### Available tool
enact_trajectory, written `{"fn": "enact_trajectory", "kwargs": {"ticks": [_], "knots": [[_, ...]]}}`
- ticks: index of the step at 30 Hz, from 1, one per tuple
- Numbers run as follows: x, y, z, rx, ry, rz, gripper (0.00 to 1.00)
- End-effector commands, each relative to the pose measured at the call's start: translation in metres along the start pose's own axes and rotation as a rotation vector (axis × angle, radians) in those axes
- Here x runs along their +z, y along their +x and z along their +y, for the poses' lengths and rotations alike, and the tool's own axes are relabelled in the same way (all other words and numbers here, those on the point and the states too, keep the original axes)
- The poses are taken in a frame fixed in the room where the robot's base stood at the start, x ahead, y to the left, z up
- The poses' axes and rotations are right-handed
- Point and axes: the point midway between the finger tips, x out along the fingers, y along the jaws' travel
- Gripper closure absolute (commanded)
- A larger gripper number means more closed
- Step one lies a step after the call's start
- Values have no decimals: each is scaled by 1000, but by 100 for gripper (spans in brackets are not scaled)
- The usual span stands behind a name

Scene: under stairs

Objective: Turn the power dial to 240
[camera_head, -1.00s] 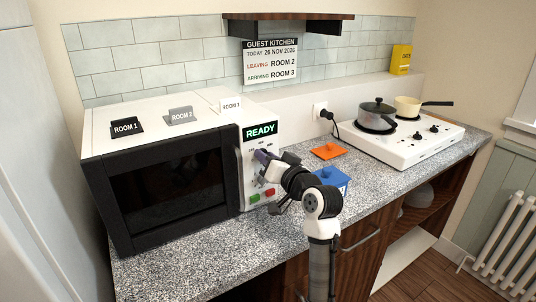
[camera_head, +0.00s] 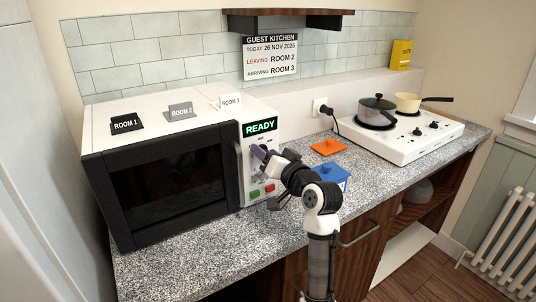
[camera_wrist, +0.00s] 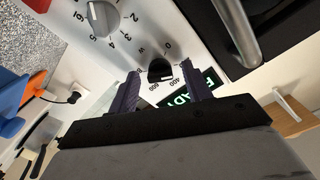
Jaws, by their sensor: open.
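The power dial (camera_wrist: 158,69) is a small black knob on the microwave's white panel. The wrist view shows a scale around it with 0, W, 400 and 600. Its exact setting is hard to read. My gripper (camera_wrist: 160,73) is open, with one purple finger on each side of the dial; I cannot tell whether they touch it. In the head view my gripper (camera_head: 263,154) is at the panel below the green READY display (camera_head: 260,127) and hides the dial. A larger grey dial (camera_wrist: 103,18) with a numbered scale sits beside the power dial in the wrist view.
The microwave's black door (camera_head: 170,185) is left of the panel. Green (camera_head: 255,197) and red (camera_head: 269,189) buttons are low on the panel. A blue lidded box (camera_head: 331,175) and an orange lid-like piece (camera_head: 328,147) are on the counter to the right, before the hob (camera_head: 420,135).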

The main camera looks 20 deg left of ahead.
Motion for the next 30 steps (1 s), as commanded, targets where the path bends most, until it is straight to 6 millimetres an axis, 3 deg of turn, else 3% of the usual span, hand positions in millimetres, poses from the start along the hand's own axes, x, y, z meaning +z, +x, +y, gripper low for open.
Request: {"fn": "enact_trajectory", "kwargs": {"ticks": [7, 21, 30], "knots": [[1, -13, 1, 0, -1, 3, 51], [2, -112, 2, 2, -3, 2, 51], [0, -138, 0, 0, 0, 0, 51]]}}
